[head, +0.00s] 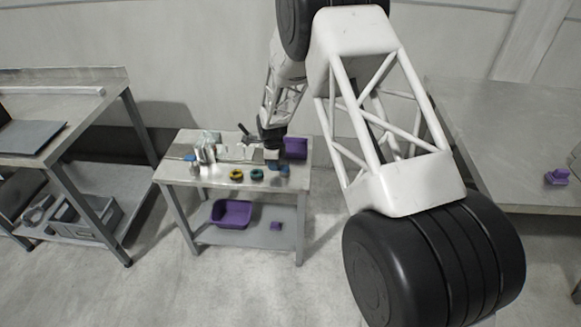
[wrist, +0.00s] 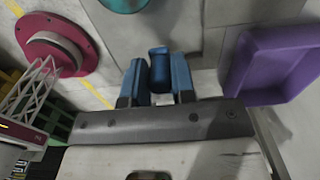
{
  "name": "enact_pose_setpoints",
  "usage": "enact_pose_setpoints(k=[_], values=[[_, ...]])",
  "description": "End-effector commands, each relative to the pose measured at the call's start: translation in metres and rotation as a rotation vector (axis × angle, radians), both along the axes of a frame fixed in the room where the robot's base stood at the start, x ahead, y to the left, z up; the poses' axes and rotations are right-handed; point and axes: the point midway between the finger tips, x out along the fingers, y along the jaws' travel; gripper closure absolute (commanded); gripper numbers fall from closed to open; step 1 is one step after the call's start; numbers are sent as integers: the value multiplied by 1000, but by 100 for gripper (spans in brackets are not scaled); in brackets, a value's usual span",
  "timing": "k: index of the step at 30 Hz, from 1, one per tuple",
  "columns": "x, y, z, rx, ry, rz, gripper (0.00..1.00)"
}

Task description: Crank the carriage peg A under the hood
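My gripper (head: 272,160) is low over the right part of the small metal table (head: 215,180). In the wrist view, my gripper's two blue fingers (wrist: 159,75) stand apart, one on each side of a dark blue upright piece (wrist: 159,68). This piece fills most of the gap; whether the fingers press on it cannot be told. A dark handle (head: 243,128) sticks up behind the grey apparatus (head: 208,150) left of my gripper; whether it is the crank is unclear. I cannot make out peg A or the hood for certain.
A purple bin (head: 296,147) stands close right of my gripper and shows in the wrist view (wrist: 272,60). Yellow (head: 237,175) and teal (head: 257,174) rings lie at the table's front. A red flanged piece (wrist: 55,45) is left in the wrist view. Another purple bin (head: 231,214) is below.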

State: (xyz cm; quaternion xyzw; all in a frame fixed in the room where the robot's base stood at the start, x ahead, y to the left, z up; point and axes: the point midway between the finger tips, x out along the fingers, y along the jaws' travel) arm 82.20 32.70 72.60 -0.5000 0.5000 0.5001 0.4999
Motion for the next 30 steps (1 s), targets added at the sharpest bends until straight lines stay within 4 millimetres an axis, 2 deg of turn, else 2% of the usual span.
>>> enact_pose_setpoints(k=[1, 5, 17, 30], values=[[0, 0, 0, 0, 1, 0, 68], [0, 0, 0, 0, 0, 0, 49], [0, 0, 3, 0, -1, 0, 49], [0, 0, 26, 0, -1, 0, 49]])
